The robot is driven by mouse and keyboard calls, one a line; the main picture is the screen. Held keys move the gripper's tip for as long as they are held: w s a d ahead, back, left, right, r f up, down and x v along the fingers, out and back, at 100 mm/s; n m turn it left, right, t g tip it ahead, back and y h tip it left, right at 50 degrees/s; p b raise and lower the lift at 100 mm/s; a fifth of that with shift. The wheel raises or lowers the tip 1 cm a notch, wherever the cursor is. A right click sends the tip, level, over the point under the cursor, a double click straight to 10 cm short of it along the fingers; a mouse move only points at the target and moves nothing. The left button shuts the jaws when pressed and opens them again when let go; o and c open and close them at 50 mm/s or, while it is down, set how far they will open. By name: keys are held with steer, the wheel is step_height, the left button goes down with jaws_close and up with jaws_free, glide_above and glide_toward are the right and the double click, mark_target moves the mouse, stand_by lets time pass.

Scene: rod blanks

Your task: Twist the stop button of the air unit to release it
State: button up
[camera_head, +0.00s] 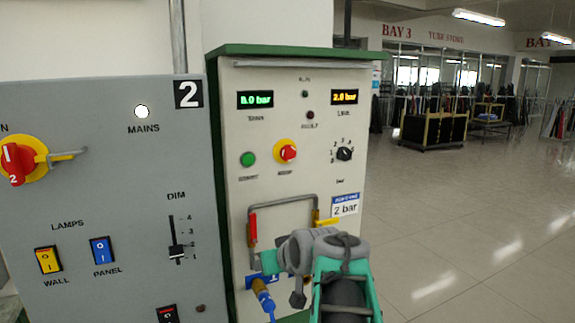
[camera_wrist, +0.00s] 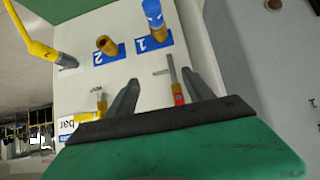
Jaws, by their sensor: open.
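The air unit (camera_head: 300,80) is a pale cabinet with a green top. Its stop button (camera_head: 286,152) is a red knob on a yellow collar, left of centre on the front panel. Nothing covers it in the head view; it is not in the wrist view. My gripper (camera_wrist: 160,78) is open, with its two grey fingers apart in the wrist view. In the head view my arm is below the stop button, at the lower part of the panel, and the fingers are hard to make out. A red-handled valve (camera_wrist: 178,98) shows between the fingers; whether they touch it I cannot tell.
A green button (camera_head: 248,159) is left of the stop button and a black dial (camera_head: 344,153) right. A bent pipe (camera_head: 285,201) with red and yellow handles is below. Brass couplings (camera_wrist: 107,45) sit on blue plates. A grey switch panel (camera_head: 100,200) stands left; open floor lies right.

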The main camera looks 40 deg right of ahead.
steer(key=d+r+t+h, duration=0.25)
steer(key=d+r, duration=0.35)
steer(key=r, duration=0.4)
steer(key=n+t, duration=0.3)
steer(key=t, duration=0.2)
glide_toward(290, 154)
steer(key=w, duration=0.1)
steer(key=shift+y, duration=0.35)
steer(key=x, duration=0.4)
steer(key=p+x, duration=0.1)
steer(key=x, duration=0.2)
steer(key=shift+w+d+r, duration=0.2)
steer(key=shift+w+d, duration=0.1)
steer(key=shift+d, duration=0.05)
steer(key=shift+w+d+f, duration=0.1)
steer(key=shift+w+d, duration=0.05)
steer(key=shift+w, duration=0.15)
jaws_close()
